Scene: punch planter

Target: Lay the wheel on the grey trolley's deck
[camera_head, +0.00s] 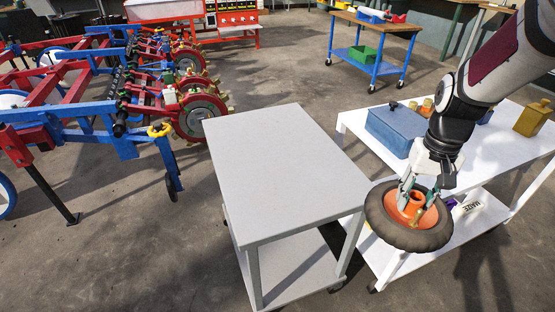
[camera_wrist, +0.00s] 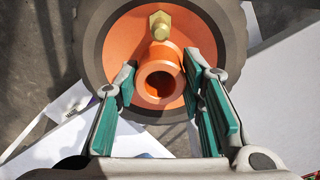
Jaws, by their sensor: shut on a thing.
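The wheel (camera_head: 408,234) has a dark tyre and an orange centre with a raised hub. My gripper (camera_head: 411,197) is shut on the wheel's orange hub and holds it in the air, tilted, just right of the trolley's near right corner. In the wrist view the hub (camera_wrist: 161,84) sits between the green-padded fingers of my gripper (camera_wrist: 162,95), with a brass bolt (camera_wrist: 160,24) beyond it. The grey trolley (camera_head: 282,170) stands left of the wheel with a bare upper deck and a lower shelf.
A white table (camera_head: 520,150) stands at the right with a blue box (camera_head: 395,130) and a yellow container (camera_head: 532,118). A red and blue farm machine (camera_head: 150,105) stands at the left. A blue cart (camera_head: 372,50) is farther back. Floor between them is open.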

